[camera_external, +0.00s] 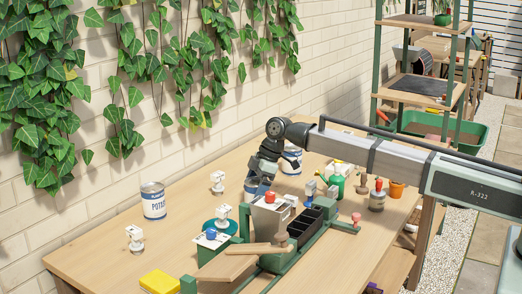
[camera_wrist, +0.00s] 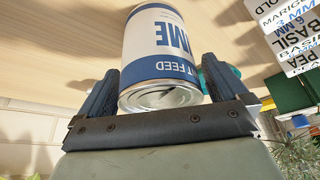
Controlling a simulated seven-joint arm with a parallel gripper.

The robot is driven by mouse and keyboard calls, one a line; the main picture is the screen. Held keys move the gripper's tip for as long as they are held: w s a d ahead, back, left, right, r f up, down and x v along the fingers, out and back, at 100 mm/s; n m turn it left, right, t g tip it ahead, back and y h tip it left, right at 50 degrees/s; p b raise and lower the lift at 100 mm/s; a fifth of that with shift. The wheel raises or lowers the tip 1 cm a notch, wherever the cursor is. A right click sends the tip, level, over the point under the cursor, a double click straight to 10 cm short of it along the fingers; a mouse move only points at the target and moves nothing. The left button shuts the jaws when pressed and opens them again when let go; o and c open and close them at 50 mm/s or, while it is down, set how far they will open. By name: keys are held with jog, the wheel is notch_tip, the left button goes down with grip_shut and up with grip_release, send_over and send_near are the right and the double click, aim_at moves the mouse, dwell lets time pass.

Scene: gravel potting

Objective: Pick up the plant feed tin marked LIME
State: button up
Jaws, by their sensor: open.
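The plant feed tin marked LIME (camera_wrist: 160,50) is white with blue bands. In the wrist view its label reads upside down, and the tin sits between the two fingers of my gripper (camera_wrist: 160,68). The fingers are open on either side of it; whether either touches it is hard to tell. In the external view my gripper (camera_external: 265,168) points down at a blue and white tin (camera_external: 251,187), which is partly hidden by the fingers and whose word cannot be read there.
A POTASH tin (camera_external: 153,201) stands at the left. Another blue and white tin (camera_external: 291,161) stands behind my gripper. A green rack with a grey bin and black trays (camera_external: 305,226) stands in front. A yellow block (camera_external: 160,282) lies at the front edge. The table between is partly clear.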

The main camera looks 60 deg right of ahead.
jog(key=shift+f, duration=0.15)
jog(key=c, duration=1.2)
